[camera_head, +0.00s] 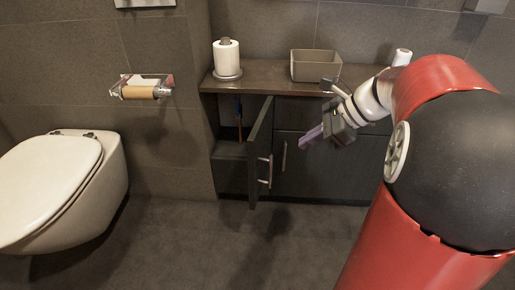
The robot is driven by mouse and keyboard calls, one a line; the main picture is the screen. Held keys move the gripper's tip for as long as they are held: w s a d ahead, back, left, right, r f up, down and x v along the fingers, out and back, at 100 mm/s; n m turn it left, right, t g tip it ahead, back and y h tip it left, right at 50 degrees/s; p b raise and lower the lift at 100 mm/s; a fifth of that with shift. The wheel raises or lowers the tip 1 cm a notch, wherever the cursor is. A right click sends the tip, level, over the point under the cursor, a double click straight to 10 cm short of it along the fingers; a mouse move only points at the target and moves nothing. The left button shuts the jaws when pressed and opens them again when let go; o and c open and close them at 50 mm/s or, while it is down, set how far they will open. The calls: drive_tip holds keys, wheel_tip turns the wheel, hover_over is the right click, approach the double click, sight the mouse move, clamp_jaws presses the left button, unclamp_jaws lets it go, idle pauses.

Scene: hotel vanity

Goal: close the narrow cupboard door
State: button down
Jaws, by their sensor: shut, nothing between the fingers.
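The narrow cupboard door (260,150) stands open at the left end of the dark vanity, swung out toward me. Its metal handle (266,170) is near the free edge. Behind the door, the open compartment (228,160) shows a shelf and a thin upright item (239,118). My gripper (306,137) is to the right of the door, apart from it, in front of the neighbouring closed cupboard front. Its fingers are shut and hold nothing.
A closed cupboard front (310,168) with a handle is right of the opening. The counter (270,77) carries a paper roll on a stand (227,58), a grey box (315,65) and a white cylinder (402,57). A toilet (62,180) stands left. The floor before the vanity is clear.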

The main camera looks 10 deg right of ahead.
drive_tip(key=w+d+m, duration=0.1)
drive_tip(key=w+m, duration=0.1)
drive_tip(key=b, duration=0.2)
approach(260, 158)
drive_tip(key=s+a, duration=0.1)
drive_tip(key=s, duration=0.2)
drive_tip(key=a, duration=0.1)
drive_tip(key=w+a, duration=0.1)
drive_tip(key=a+f, duration=0.1)
drive_tip(key=shift+w+a+f+y+b, duration=0.1)
drive_tip(key=shift+w+a+y+b, duration=0.05)
drive_tip(key=shift+w+y+b, duration=0.2)
drive_tip(key=shift+w+a, duration=0.3)
drive_tip(key=shift+a, duration=0.2)
